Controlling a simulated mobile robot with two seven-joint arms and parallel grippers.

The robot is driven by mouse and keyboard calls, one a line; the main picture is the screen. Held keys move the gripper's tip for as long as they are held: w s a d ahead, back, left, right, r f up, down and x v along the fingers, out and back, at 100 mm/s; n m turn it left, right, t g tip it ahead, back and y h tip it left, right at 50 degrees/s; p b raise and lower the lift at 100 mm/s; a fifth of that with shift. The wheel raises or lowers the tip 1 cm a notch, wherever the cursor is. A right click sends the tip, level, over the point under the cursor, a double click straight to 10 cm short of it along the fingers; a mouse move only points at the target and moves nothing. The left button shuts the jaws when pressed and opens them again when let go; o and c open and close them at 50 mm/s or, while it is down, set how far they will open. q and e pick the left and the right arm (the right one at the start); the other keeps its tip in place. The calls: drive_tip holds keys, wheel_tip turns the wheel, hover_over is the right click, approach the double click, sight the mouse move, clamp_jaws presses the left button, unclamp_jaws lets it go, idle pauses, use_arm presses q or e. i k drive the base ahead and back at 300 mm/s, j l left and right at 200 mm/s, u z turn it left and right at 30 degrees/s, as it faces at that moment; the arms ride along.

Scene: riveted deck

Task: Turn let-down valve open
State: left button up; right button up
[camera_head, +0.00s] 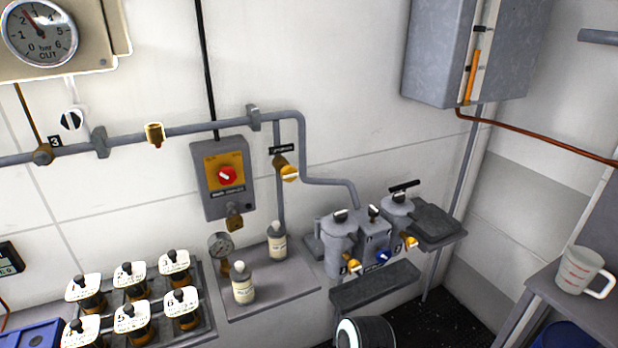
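No part labelled clearly as the let-down valve can be read at this size. A brass valve with a yellow handle (288,172) sits on the vertical pipe at the middle of the wall, under a small dark label (281,149) that I cannot read. Two more yellow-handled taps show on the grey filter unit, a left one (352,266) and a right one (410,243), with a blue knob (382,257) between them. Whether any of these valves is open I cannot tell. Neither of my grippers is in view.
A grey box with a red rotary switch (227,175) hangs left of the pipe valve. A pressure gauge (40,32) is at the top left. Two bottles stand on a shelf (292,288). A white jug (579,270) is at the right.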

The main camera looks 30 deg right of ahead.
sight(288, 173)
drive_tip(key=z, duration=1.05)
drive_tip(key=i+l+u, duration=0.1)
drive_tip(key=i+l, duration=0.25)
drive_tip(key=i, duration=0.15)
drive_tip(key=i+l, duration=0.4)
drive_tip(key=i+u, duration=0.05)
drive_tip(key=i, duration=0.05)
